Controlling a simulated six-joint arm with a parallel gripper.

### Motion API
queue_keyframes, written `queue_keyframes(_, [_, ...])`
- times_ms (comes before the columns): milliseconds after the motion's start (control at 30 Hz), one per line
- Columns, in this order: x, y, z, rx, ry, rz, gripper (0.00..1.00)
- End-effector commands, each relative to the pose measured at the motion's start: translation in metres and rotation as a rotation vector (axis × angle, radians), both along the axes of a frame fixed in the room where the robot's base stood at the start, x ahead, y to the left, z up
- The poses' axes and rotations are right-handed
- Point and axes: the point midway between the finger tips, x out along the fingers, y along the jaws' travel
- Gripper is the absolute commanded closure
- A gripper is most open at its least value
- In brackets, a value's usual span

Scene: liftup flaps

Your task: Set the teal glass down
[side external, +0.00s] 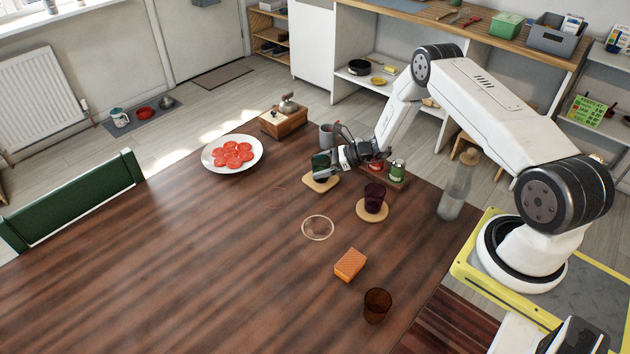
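The teal glass (320,160) is small and dark in the side external view, upright at the far middle of the table. My gripper (327,167) reaches it from the right, with its fingers at the glass, and appears shut on it. The fingers hide part of the glass. A light wooden coaster (320,184) lies directly below the glass. I cannot tell whether the glass touches the coaster or is held just above it.
A purple glass (375,195) stands on a round coaster (371,213) nearby. Behind my gripper are a grey mug (326,134) and a tray with cans (397,170). The table's left is clear.

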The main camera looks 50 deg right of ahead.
Motion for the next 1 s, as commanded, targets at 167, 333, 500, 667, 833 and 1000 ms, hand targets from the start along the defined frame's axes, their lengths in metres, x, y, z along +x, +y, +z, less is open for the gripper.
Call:
queue_keyframes(167, [0.0, 0.0, 0.002, 0.0, 0.0, 0.0, 0.0])
queue_keyframes(333, [-0.006, -0.006, 0.007, -0.001, -0.001, -0.002, 0.0])
queue_keyframes(500, [-0.02, -0.019, 0.015, 0.0, -0.001, -0.003, 0.0])
queue_keyframes(667, [-0.038, -0.036, 0.025, 0.0, -0.001, -0.004, 0.0])
queue_keyframes(833, [-0.058, -0.053, 0.036, 0.0, 0.0, -0.004, 0.0])
queue_keyframes(1000, [-0.072, -0.066, 0.044, 0.0, -0.001, -0.002, 0.0])
